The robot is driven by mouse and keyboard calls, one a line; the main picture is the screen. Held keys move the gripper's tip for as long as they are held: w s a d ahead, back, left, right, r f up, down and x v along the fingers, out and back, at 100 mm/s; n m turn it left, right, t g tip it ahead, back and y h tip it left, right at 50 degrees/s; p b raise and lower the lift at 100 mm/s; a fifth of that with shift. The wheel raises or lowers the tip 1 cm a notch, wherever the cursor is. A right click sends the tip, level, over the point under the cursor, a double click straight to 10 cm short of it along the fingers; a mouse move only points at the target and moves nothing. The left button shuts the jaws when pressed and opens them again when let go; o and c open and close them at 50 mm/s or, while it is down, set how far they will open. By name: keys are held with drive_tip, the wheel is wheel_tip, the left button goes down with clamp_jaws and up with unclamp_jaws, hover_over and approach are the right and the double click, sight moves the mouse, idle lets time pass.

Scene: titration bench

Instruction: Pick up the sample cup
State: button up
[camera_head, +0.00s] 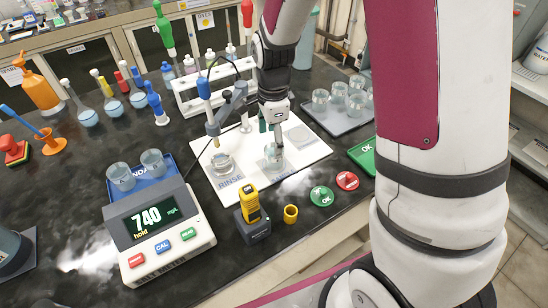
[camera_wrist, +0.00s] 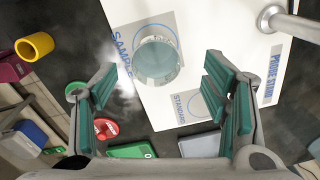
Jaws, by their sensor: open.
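The sample cup (camera_head: 273,157) is a clear glass cup with pale liquid. It stands upright on the white board (camera_head: 305,157). In the wrist view the cup (camera_wrist: 157,58) sits by the SAMPLE label, beyond my fingertips and roughly centred between them. My gripper (camera_head: 270,128) points down just above the cup in the head view. In the wrist view my gripper (camera_wrist: 160,88) has its two green-padded fingers wide apart, with nothing held between them. The fingers partly cover the cup in the head view, and I cannot tell whether they touch it.
A probe stand (camera_head: 226,108) with a blue-topped probe stands left of my gripper, above the rinse cup (camera_head: 222,163). A meter (camera_head: 155,222) reads 740. A yellow device (camera_head: 250,205) and yellow ring (camera_head: 291,214) stand in front. A tray (camera_head: 340,122) holds several cups at right.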

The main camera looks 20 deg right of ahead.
drive_tip(key=shift+s+d+f, duration=0.1)
drive_tip(key=shift+f, duration=1.3)
drive_tip(key=shift+s+d+f, duration=0.1)
drive_tip(key=shift+f, duration=1.25)
drive_tip(key=c, duration=1.4)
wheel_tip(320, 180, up, 10)
drive_tip(key=shift+r, duration=0.1)
